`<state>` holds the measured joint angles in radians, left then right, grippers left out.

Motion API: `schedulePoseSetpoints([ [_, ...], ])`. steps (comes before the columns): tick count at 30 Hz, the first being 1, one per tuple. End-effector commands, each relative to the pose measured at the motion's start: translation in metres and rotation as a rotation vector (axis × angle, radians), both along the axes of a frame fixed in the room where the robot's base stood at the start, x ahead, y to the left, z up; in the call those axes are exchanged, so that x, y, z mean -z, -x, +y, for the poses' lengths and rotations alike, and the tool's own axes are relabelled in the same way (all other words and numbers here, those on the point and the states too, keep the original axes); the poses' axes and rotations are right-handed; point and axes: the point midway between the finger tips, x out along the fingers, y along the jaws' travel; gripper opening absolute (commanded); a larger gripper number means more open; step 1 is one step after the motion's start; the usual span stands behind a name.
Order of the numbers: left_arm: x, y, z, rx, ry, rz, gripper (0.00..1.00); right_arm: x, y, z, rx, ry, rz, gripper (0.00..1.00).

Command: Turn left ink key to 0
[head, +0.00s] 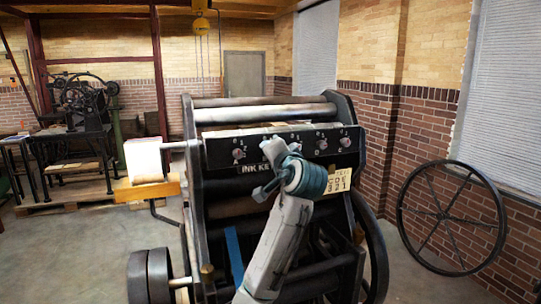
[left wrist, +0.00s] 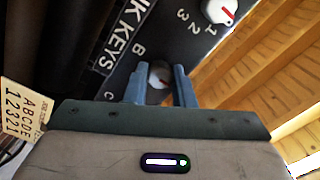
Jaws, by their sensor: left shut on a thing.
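A black ink-key panel (head: 222,151) runs across the front of the press, with several small round keys on it. The leftmost key (head: 238,153) shows clear of my arm, its setting too small to read. My left gripper (left wrist: 160,82) is shut on a round ink key (left wrist: 159,73) marked with letters B and C, its fingers on either side. This key's pointer is partly hidden. Another key (left wrist: 218,11) with a red pointer and marks 1, 2, 3 sits above it, free. In the head view my arm hides part of the "INK KEYS" label. My right gripper is not in view.
The dark press has rollers (head: 262,113) on top. A yellowish letter-and-number card (head: 339,181) hangs right of my arm. A large spoked wheel (head: 402,217) leans by the brick wall.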

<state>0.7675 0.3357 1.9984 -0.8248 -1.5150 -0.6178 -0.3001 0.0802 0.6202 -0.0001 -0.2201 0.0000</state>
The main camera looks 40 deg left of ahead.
Motion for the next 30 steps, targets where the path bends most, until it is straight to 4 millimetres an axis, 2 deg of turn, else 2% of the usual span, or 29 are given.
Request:
schedulePoseSetpoints([
  [10,0.003,0.0,0.0,0.0,0.006,0.002,0.0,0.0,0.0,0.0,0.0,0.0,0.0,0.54],
  [11,0.003,0.0,0.0,0.0,0.006,0.002,0.24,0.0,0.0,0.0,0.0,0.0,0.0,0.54],
  [14,0.002,0.0,0.0,0.0,0.004,0.001,0.44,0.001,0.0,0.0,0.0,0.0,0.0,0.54],
  [24,0.001,0.001,-0.002,0.001,0.002,-0.001,0.44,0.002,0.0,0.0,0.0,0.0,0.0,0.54],
  [30,0.004,0.011,-0.023,0.004,0.004,-0.003,0.44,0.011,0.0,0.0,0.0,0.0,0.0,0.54],
])
